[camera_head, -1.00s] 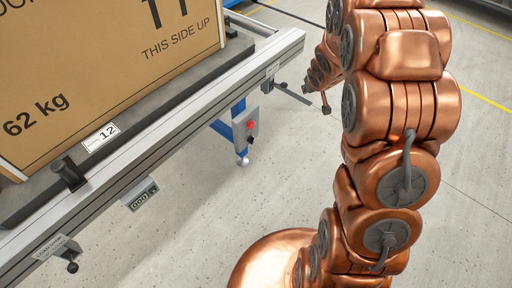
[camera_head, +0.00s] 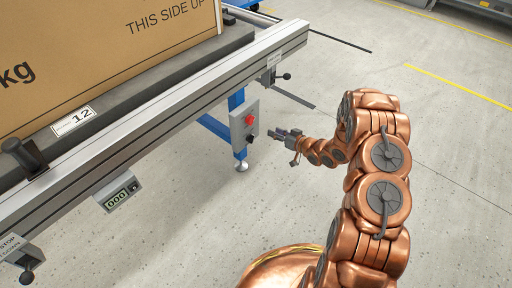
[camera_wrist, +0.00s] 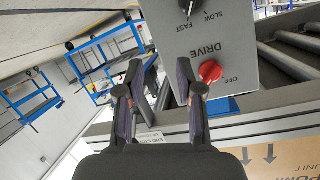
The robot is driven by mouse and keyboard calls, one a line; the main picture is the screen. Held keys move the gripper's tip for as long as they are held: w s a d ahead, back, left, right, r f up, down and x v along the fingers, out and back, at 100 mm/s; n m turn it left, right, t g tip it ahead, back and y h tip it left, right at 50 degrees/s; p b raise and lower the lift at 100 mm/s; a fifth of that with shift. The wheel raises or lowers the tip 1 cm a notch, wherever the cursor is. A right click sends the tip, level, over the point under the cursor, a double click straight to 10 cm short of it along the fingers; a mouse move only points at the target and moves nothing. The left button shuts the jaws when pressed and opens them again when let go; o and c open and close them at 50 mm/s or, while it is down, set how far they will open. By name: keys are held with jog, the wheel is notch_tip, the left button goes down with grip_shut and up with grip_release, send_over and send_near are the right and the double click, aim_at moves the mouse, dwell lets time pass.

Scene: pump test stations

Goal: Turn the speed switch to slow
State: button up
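A grey control box (camera_head: 237,126) hangs at the conveyor leg, with a red knob (camera_head: 250,120) and a small dark knob (camera_head: 249,137) below it. The wrist view shows the box (camera_wrist: 238,62) close up and upside down. The black speed switch (camera_wrist: 189,3) is cut off by the top edge, beside the words SLOW and FAST. Which way it points is unclear. The red drive knob (camera_wrist: 210,70) is beside DRIVE and OFF. My gripper (camera_head: 287,134) is just right of the box. Its fingers (camera_wrist: 160,72) are apart with nothing between them.
The conveyor rail (camera_head: 150,130) carries a large cardboard box (camera_head: 110,50) and has a counter display (camera_head: 117,199) below it. Black handles (camera_head: 283,77) stick out under the rail.

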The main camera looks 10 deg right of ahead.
aim_at(251, 139)
notch_tip(251, 139, down, 5)
jog(key=s+a+t+y+b, duration=0.1)
jog(key=s+a+y+b, duration=0.1)
jog(key=a+b, duration=0.1)
jog(key=w+a+m+y+b, duration=0.1)
jog(key=w+a+b, duration=0.1)
jog(key=w+a, duration=0.2)
jog(key=shift+w+a+f+t+b, duration=0.15)
jog(key=shift+w+a+t+b, duration=0.25)
jog(key=shift+w, duration=0.2)
grip_shut()
